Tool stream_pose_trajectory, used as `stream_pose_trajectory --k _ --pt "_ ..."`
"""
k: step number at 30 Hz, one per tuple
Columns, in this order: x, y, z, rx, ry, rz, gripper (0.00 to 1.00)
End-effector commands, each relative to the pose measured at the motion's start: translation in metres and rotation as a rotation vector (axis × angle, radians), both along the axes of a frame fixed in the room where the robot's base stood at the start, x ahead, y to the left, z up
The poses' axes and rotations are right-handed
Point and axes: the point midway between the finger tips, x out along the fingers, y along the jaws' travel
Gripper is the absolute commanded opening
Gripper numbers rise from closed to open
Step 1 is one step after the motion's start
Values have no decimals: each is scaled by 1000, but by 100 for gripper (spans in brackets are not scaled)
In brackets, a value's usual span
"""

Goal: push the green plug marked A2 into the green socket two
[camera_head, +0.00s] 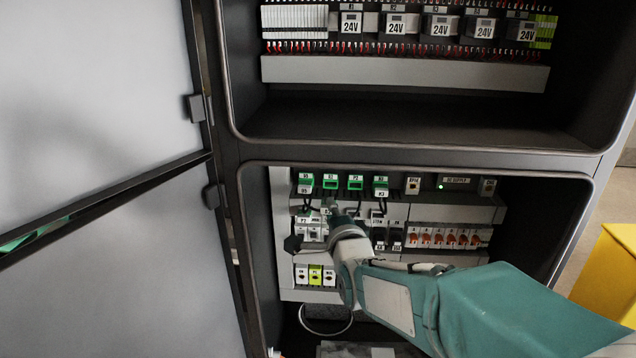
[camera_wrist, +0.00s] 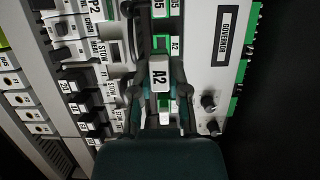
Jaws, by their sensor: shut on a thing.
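My gripper (camera_wrist: 160,75) is shut on the plug marked A2 (camera_wrist: 159,72), whose white label faces the wrist camera. Green and white parts show just below the label, between the fingers. Just above the plug in the wrist view is a green-framed socket (camera_wrist: 163,42) with a small label beside it. I cannot tell whether plug and socket touch. In the head view, my gripper (camera_head: 328,207) is just below a row of green sockets, near a green socket with a dark opening (camera_head: 330,182). The plug is too small to make out there. Which socket is two is not clearly readable.
Another green socket with a dark opening (camera_head: 355,182) is right of it. Filled green units flank these, left (camera_head: 305,184) and right (camera_head: 380,187). Orange-topped parts (camera_head: 445,237) sit lower right. The compartment walls surround the arm.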

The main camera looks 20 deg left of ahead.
Motion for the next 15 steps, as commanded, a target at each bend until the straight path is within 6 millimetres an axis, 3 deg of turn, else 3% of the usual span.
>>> stream_pose_trajectory --k 15 --pt "31 7 0 1 -1 -1 0"
